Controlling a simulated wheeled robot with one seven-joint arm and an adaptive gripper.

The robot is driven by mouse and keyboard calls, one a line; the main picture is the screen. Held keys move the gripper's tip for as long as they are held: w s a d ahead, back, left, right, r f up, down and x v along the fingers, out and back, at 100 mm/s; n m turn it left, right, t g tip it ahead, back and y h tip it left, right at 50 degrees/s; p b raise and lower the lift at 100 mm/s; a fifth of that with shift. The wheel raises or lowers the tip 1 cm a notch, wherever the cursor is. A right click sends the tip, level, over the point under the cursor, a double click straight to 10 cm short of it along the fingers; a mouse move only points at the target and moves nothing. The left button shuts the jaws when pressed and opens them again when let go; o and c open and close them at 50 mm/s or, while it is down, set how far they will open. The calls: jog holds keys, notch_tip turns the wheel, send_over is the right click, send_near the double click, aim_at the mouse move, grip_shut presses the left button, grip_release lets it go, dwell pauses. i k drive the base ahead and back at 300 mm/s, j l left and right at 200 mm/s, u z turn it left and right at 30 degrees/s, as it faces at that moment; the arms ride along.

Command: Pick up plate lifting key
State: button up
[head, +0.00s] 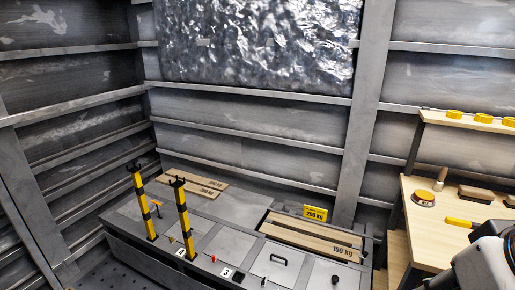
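No item in the head view can be surely told as the plate lifting key. A small T-shaped handle with an orange top (155,203) stands beside the left yellow post on the plated bench (196,205). A black bar handle (279,259) lies on or is fixed to a grey plate near the front; I cannot tell which. Small knobs or pins, one red-tipped, line the front edge, too small to make out. My arm shows at the bottom right corner, but my gripper is not in view.
Two yellow-and-black posts (184,218) stand upright on the bench. Wooden boards (312,238) lie in a recess, with a yellow 200 KG sign (315,213) behind. A wooden workbench (440,236) with tape rolls (482,118), a round tin (423,198) and brushes stands at right.

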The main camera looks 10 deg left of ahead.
aim_at(157, 203)
jog(key=i+j+u, duration=0.1)
jog(key=u, duration=0.55)
jog(key=i+u, duration=0.25)
jog(key=i, duration=0.25)
jog(key=i+u, duration=0.3)
jog(key=i, duration=0.8)
